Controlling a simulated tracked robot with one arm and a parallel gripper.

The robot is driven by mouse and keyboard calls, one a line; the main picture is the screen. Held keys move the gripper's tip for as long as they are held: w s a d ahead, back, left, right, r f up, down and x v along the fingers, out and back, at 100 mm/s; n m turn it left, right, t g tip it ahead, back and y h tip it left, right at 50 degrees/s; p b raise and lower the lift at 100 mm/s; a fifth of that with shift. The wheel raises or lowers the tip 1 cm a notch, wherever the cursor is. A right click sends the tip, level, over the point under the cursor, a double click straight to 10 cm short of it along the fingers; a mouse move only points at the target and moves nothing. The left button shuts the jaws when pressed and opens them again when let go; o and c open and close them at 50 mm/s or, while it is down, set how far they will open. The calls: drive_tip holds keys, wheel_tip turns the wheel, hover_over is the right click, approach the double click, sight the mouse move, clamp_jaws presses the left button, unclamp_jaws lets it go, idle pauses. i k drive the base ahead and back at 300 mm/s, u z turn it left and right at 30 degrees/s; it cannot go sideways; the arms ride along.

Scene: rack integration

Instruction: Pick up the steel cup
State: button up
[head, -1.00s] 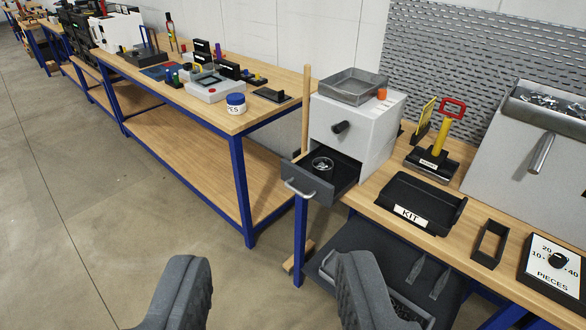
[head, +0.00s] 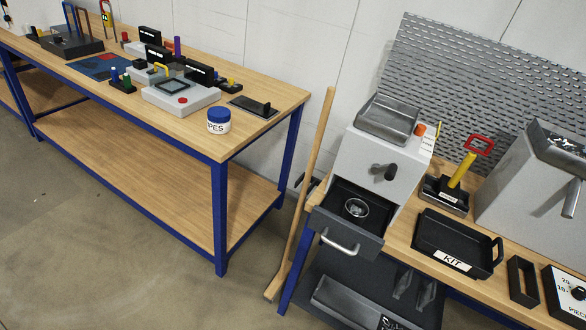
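A small round steel cup (head: 356,208) sits inside the open dark drawer (head: 318,222) of the light grey cabinet (head: 362,156). I see its round rim from above, and its lower part is hard to make out. The drawer is pulled out toward me, with a pale bar handle (head: 341,245) on its front. My gripper is out of view, so its opening does not show.
A black KIT tray (head: 430,238) and a small dark frame (head: 522,280) lie right of the drawer. A wooden pole (head: 308,190) leans left of the cabinet. A metal tray (head: 388,121) sits on top. Another bench (head: 265,97) stands left, with bare floor in front.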

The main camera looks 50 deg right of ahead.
sight(355, 211)
drive_tip(key=z, duration=0.2)
drive_tip(key=i, duration=1.2)
drive_tip(key=z, duration=0.95)
drive_tip(key=i, duration=0.45)
drive_tip(key=z, duration=0.3)
